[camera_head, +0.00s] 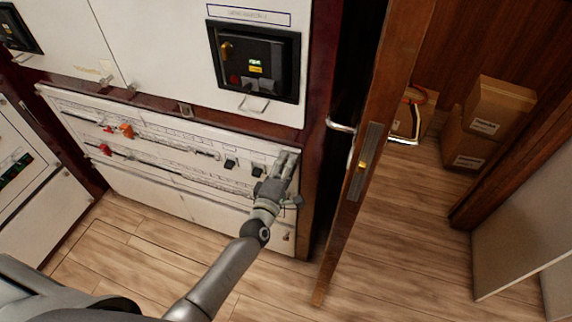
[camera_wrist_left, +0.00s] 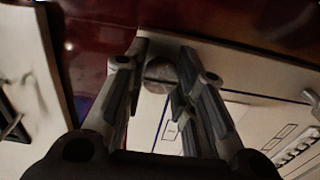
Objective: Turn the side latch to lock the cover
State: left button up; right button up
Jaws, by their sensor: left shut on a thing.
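The white cover (camera_head: 140,190) of the lower cabinet, with its breaker rows, stands below the upper panels in the head view. My left gripper (camera_head: 288,160) reaches the upper right corner of this cover, beside the dark red cabinet frame. In the left wrist view, the two fingers of my left gripper (camera_wrist_left: 161,60) are on either side of a small round grey side latch (camera_wrist_left: 159,72) at the panel's edge, and they are shut on it. The fingers hide the latch in the head view. My right gripper is not in view.
An open wooden door (camera_head: 345,215) with a metal handle (camera_head: 341,126) stands just right of the cabinet. Cardboard boxes (camera_head: 497,105) are stacked beyond it. Red and orange breaker switches (camera_head: 126,131) sit on the left of the rows. The wooden floor (camera_head: 405,255) in front is clear.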

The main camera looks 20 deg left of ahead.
pick_arm(q)
jog(key=o, duration=1.1)
jog(key=shift+c, duration=0.2)
jog(key=shift+s, duration=0.1)
jog(key=s, duration=1.2)
jog(key=shift+a, duration=0.15)
jog(key=shift+w, duration=0.1)
jog(key=s+f+m+g, duration=0.3)
jog(key=s+f+m, duration=0.15)
jog(key=f, duration=0.55)
jog(key=s+f+m+g+h, duration=0.1)
jog(key=s+f+m+g, duration=0.3)
jog(key=f, duration=0.5)
jog(key=s+f+m+g, duration=0.25)
jog(key=s+f, duration=0.25)
jog(key=f, duration=0.5)
jog(key=s+a+f+m+g, duration=0.2)
jog(key=s+f+m, duration=0.1)
jog(key=s, duration=0.5)
jog(key=s+a+f+m+g+y, duration=0.1)
jog(key=s+a+f+m+g, duration=0.1)
jog(key=s+f, duration=0.4)
jog(key=s+a+f+m+g, duration=0.1)
jog(key=s+f+m+g, duration=0.2)
jog(key=s, duration=0.9)
notch_tip(320, 180, down, 2)
jog(key=shift+a+f+m+y, duration=0.25)
jog(key=shift+a+m+y, duration=0.05)
jog(key=shift+a+m, duration=0.1)
